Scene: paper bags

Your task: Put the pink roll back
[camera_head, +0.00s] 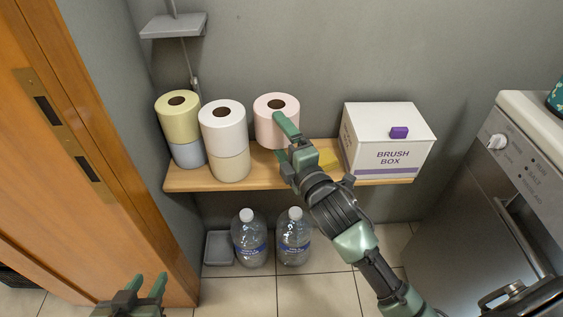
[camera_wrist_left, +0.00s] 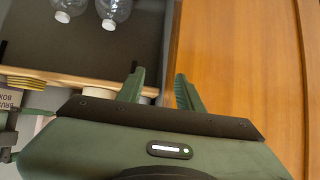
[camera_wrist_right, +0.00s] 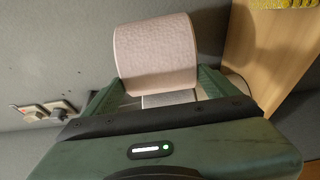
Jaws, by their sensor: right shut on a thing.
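The pink roll (camera_head: 268,127) is above the wooden shelf, right of two stacks of rolls; it also shows in the right wrist view (camera_wrist_right: 155,52). My right gripper (camera_head: 284,140) is shut on it, with a finger on either side in the right wrist view (camera_wrist_right: 157,90). I cannot tell whether the roll's underside touches anything. My left gripper (camera_head: 147,286) is open and empty, low at the left near the door; its parted fingers show in the left wrist view (camera_wrist_left: 160,88).
The wooden shelf (camera_head: 230,186) holds a yellow roll (camera_head: 178,122) on a blue roll (camera_head: 188,154), a white roll (camera_head: 223,130) on a cream roll (camera_head: 232,167), a yellow item (camera_head: 328,158) and the brush box (camera_head: 390,145). Two bottles (camera_head: 249,240) stand below. A wall bracket (camera_head: 173,26) hangs above.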

